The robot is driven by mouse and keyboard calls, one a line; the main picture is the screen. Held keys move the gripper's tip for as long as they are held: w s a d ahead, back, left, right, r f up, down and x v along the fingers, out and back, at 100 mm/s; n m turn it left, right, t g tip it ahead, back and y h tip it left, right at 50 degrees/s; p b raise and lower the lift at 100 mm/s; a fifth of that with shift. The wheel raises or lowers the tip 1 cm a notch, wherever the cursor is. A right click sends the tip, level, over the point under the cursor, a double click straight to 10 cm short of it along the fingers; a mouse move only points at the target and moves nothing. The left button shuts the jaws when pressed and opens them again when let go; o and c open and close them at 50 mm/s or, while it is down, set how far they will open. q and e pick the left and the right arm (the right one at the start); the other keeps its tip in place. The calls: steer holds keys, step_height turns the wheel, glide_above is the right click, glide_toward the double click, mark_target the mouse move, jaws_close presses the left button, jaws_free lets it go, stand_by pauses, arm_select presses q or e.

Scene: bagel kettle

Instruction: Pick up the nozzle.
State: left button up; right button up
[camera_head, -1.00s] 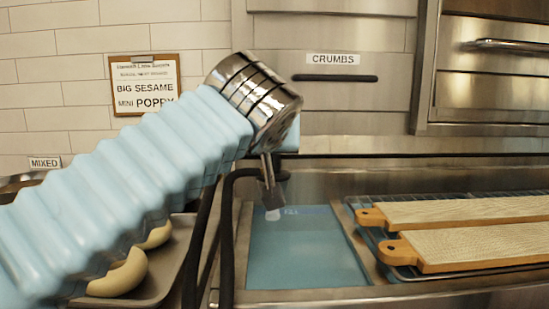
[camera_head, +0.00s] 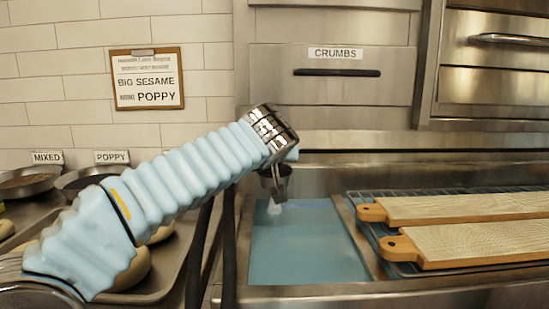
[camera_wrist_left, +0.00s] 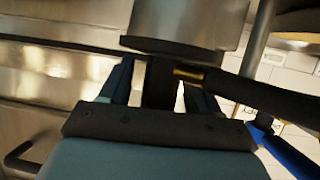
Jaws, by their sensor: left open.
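The nozzle (camera_head: 275,183) shows in the head view as a dark metal cup over the blue-filled sink, just below my left wrist, with a pale patch beneath it. In the left wrist view its broad metal head (camera_wrist_left: 185,22) fills the top, with a dark neck below and a brass fitting on a black handle or hose. My left gripper (camera_wrist_left: 158,76) is open, with one finger on each side of the dark neck. Contact cannot be told. In the head view my sleeved left arm hides most of the gripper. My right gripper is not in view.
The sink basin (camera_head: 305,262) lies below the nozzle. Two wooden boards (camera_head: 470,208) rest on a rack at the right. A tray (camera_head: 178,262) with bagels is at the left, partly behind my arm. Topping pans (camera_head: 85,178) stand behind it. Dark upright bars (camera_head: 229,250) stand beside the sink.

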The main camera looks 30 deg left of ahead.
mark_target(269, 172)
arm_select(q)
jaws_close()
stand_by(0.3)
steer(key=shift+r, duration=0.1)
step_height(269, 172, up, 3)
steer(key=shift+d+f+p, duration=0.1)
steer(key=shift+f+p, duration=0.1)
steer(key=shift+p, duration=0.25)
steer(key=s+d+r+p, duration=0.2)
steer(key=s+r, duration=1)
steer(key=s, duration=0.1)
steer(key=shift+s+d+r, duration=0.15)
steer(key=shift+s+d, duration=0.25)
